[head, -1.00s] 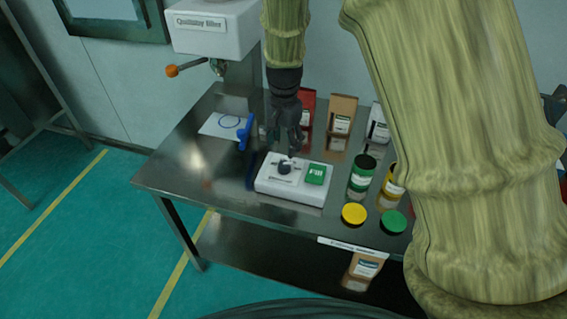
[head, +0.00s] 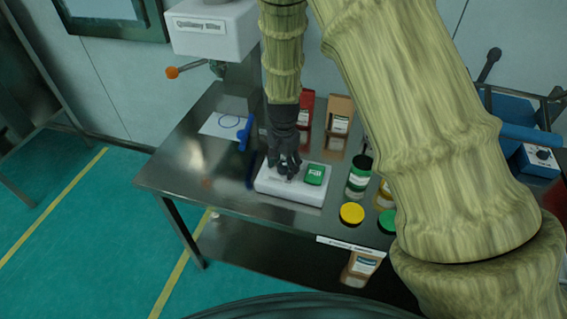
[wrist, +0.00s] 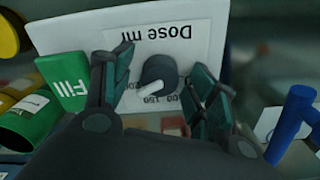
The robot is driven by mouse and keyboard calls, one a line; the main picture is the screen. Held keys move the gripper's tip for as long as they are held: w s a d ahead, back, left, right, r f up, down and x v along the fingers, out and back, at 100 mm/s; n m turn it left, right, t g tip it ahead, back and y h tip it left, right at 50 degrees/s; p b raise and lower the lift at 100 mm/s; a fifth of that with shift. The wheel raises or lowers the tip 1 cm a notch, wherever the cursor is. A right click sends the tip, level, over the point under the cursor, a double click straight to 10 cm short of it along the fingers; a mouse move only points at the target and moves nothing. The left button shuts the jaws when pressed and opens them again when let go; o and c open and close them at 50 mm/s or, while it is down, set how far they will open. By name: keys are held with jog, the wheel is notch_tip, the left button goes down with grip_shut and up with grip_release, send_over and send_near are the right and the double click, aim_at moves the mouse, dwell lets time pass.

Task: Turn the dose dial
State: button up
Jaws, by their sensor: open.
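The dose dial (wrist: 157,77) is a dark round knob with a white pointer, on a white panel (wrist: 190,35) marked "Dose ml" in the wrist view. My gripper (wrist: 165,85) is open, with one finger on each side of the dial. Gaps show between the fingers and the dial, and I cannot tell whether either touches it. In the head view my gripper (head: 285,172) is low over the white dosing box (head: 290,192) and mostly hides the dial. The green "Fill" button (head: 315,175) is on the box, right of my gripper; it also shows in the wrist view (wrist: 68,82).
A blue-handled tool (head: 245,132) lies left behind the box. A green jar (head: 358,178), a yellow lid (head: 352,213) and a green lid (head: 387,220) stand to the right. Brown and red bags are behind. The steel table (head: 190,165) is clear at left.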

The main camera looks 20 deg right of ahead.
jog(key=c, duration=1.1)
jog(key=shift+o, duration=0.2)
jog(key=shift+n, duration=0.3)
jog(key=n, duration=0.9)
jog(key=shift+p, duration=0.4)
jog(key=n, duration=0.4)
jog(key=shift+n+p, duration=0.3)
jog(key=shift+n, duration=1.8)
